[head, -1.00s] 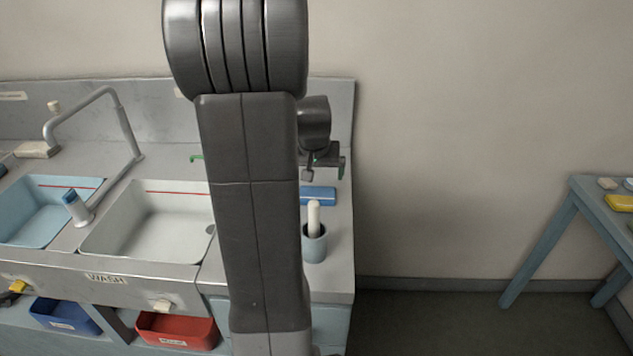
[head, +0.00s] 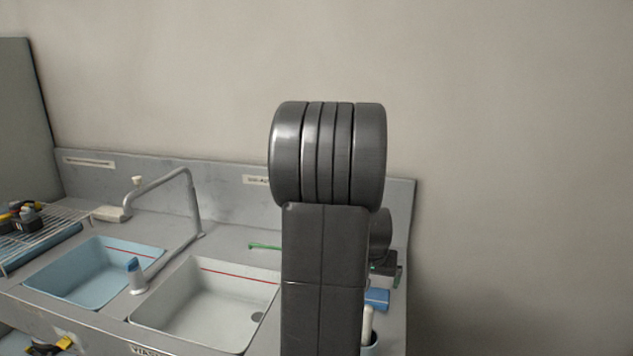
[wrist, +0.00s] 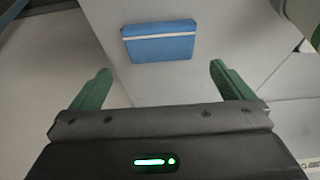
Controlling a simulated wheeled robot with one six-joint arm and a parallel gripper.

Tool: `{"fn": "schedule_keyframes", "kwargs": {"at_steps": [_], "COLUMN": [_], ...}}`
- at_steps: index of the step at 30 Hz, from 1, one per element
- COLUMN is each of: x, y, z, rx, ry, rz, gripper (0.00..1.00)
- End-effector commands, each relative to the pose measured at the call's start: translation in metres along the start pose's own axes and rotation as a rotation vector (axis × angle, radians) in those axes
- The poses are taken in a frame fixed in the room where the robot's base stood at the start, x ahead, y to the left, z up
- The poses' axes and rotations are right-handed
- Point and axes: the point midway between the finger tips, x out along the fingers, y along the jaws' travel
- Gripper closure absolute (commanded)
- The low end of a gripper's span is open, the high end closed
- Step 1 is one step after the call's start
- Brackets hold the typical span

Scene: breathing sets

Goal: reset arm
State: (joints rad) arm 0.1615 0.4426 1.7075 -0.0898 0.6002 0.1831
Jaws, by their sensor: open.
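My gripper (wrist: 160,84) is open, with its two green fingers spread and nothing between them in the wrist view. In the head view my own dark arm stands upright in front of the sink counter and hides most of the gripper. A blue block with a pale stripe (wrist: 160,42) lies on the grey counter beyond the fingertips, apart from them. It also shows in the head view (head: 377,299), to the right of my arm.
The counter holds a blue basin (head: 95,275) and a white basin (head: 205,310), with a curved faucet (head: 192,200) behind. A cup (head: 370,349) with a white handle stands near the right end. A drying rack (head: 35,240) is at the left. Right of the counter looks clear.

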Motion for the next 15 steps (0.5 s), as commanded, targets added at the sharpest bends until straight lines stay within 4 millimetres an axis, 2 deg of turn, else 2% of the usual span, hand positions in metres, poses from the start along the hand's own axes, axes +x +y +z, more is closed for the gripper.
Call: {"fn": "schedule_keyframes", "kwargs": {"at_steps": [15], "x": [0.073], "y": [0.000], "z": [0.001], "rx": [0.000], "ry": [-0.003], "rz": [0.000], "gripper": [0.00]}}
